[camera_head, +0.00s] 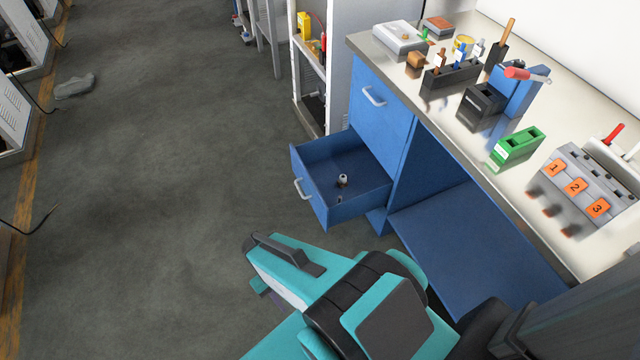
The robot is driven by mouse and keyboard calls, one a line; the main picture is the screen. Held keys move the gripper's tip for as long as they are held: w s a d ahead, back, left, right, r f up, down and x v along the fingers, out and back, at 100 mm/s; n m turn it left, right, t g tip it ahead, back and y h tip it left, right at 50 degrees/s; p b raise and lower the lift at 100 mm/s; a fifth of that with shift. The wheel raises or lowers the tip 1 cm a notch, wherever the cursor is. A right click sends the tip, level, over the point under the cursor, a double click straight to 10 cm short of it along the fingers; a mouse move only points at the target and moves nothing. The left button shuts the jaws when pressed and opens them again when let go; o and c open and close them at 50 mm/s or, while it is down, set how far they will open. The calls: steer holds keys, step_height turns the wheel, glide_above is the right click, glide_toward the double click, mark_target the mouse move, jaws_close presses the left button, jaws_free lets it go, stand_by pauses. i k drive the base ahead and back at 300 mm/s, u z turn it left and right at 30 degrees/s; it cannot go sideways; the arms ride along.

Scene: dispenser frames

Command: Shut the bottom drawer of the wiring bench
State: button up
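The blue wiring bench (415,150) stands on the right with a pale metal top. Its bottom drawer (352,208) is pulled out to the left, well clear of the cabinet front. A light bar handle (302,189) is on the drawer's front. A small pale and dark item (342,181) is inside the drawer. The upper drawer, with its own handle (374,97), is shut. My teal and black arm is in the foreground, below the open drawer in the picture and apart from it. I cannot make out any gripper fingers.
An open blue lower shelf (480,235) is right of the drawer cabinet. The benchtop holds a green block (516,147), a tool rack (452,75) and a numbered grey unit (590,185). A white shelving unit (338,60) stands behind. The grey floor left of the drawer is clear.

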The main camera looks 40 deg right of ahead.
mark_target(317, 165)
steer(key=z, duration=0.95)
steer(key=k, duration=0.9)
steer(key=i, duration=0.7)
